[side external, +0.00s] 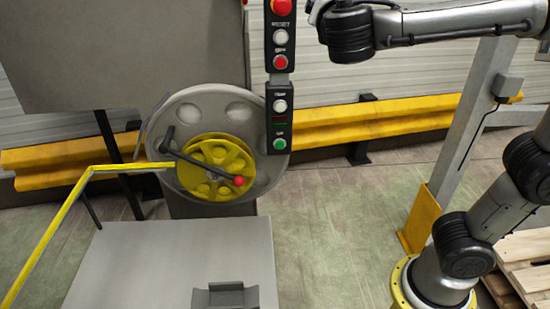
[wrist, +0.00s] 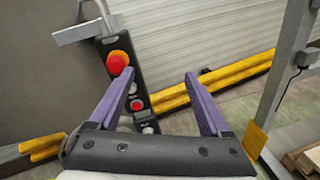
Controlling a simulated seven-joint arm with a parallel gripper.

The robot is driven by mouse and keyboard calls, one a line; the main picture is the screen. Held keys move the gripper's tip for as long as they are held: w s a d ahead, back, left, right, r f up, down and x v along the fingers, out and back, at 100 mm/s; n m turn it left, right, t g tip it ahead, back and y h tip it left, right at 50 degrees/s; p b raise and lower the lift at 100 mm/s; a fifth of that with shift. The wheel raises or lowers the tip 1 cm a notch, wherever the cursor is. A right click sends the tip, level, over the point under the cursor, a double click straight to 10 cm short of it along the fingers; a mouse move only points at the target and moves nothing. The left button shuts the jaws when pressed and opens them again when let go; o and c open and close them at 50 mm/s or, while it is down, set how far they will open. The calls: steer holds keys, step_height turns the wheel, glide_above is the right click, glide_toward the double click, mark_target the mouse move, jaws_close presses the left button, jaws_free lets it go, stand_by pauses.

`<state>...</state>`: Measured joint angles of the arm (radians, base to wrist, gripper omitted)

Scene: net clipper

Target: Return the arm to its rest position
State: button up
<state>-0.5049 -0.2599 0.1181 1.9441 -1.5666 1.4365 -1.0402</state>
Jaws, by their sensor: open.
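My arm (side external: 470,215) rises from a yellow base at the right in the side external view and bends over toward the top. My gripper is outside the side external view. In the wrist view my gripper (wrist: 158,88) shows two purple fingers spread wide apart, with nothing between them. The hanging control box (wrist: 122,85) stands behind the left finger, with a red emergency button (wrist: 118,61) above that finger. I cannot tell the exact distance from the finger to the box.
The control box (side external: 279,92) hangs before a grey wheel with a yellow hub (side external: 222,165) and red-knobbed lever. A grey table (side external: 170,260) carries a small cradle (side external: 225,297). A yellow rail (side external: 60,235), guard rail (side external: 350,122), post (side external: 470,110) and wooden pallet (side external: 525,262) surround open floor.

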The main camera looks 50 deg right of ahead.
steer(key=s+d+f+m+g+y, duration=0.6)
steer(key=s+f+m, duration=0.3)
steer(key=s+f, duration=0.5)
steer(key=s+a+f+m+t+y, duration=0.1)
steer(key=s+a+f+m+y, duration=0.3)
steer(key=a+f+m+y, duration=0.4)
steer(key=a+f+m, duration=0.2)
steer(key=a+m, duration=0.2)
steer(key=shift+f+m, duration=0.4)
stand_by(1.6)
